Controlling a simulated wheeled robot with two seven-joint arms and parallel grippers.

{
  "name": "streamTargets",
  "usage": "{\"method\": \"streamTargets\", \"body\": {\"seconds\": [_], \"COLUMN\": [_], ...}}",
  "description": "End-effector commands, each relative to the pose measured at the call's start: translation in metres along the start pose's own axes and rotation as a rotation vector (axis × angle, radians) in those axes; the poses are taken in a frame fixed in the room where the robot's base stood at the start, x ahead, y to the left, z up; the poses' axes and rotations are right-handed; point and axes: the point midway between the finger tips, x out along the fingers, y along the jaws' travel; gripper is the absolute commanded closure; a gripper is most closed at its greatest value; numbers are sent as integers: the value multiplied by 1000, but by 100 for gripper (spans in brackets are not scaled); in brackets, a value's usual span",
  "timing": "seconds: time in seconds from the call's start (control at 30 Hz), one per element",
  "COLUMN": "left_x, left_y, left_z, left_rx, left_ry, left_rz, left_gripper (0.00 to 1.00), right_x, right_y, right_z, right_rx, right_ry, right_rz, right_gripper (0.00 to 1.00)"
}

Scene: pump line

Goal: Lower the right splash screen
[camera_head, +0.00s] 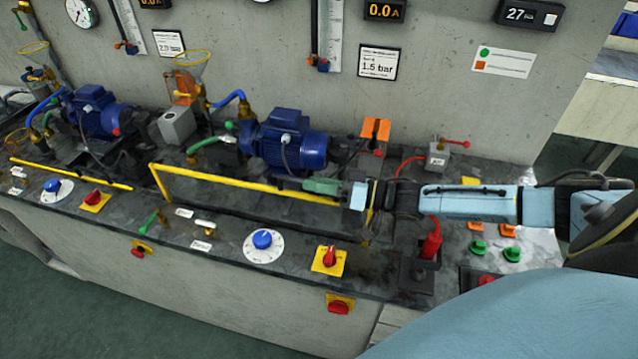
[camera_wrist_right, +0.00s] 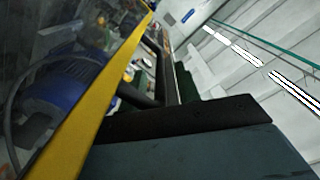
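The right splash screen (camera_head: 240,182) is a clear panel with a yellow frame, standing in front of the right blue pump. Its top bar slopes across the head view, and its left post shows at the bar's left end. My right gripper (camera_head: 308,186) is at the right part of the top bar, its fingers pointing left along it. In the right wrist view, a yellow frame bar (camera_wrist_right: 92,115) crosses close beside my dark finger. I cannot tell whether the fingers touch the bar or how far apart they are. My left gripper is not in view.
The right blue pump (camera_head: 285,143) stands behind the screen. A blue dial (camera_head: 262,240) and a red switch (camera_head: 329,257) sit on the bench front. A red handle (camera_head: 432,240) stands below my right arm. The left yellow bar (camera_head: 70,173) lies before the left pump.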

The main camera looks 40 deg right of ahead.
Motion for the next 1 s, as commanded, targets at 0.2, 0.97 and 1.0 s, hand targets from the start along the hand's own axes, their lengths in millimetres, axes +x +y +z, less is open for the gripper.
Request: {"method": "streamTargets", "body": {"seconds": [0.2, 0.97, 1.0], "left_x": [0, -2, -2], "left_y": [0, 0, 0], "left_z": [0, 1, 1], "left_rx": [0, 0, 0], "left_ry": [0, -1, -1], "left_rz": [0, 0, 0], "left_gripper": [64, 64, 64], "right_x": [-12, -75, -75], "right_y": [1, 0, 0], "right_z": [1, 0, 0], "right_rx": [1, 0, 0], "right_ry": [-3, 0, 0], "right_rz": [3, 0, 0], "right_gripper": [67, 67, 67]}}
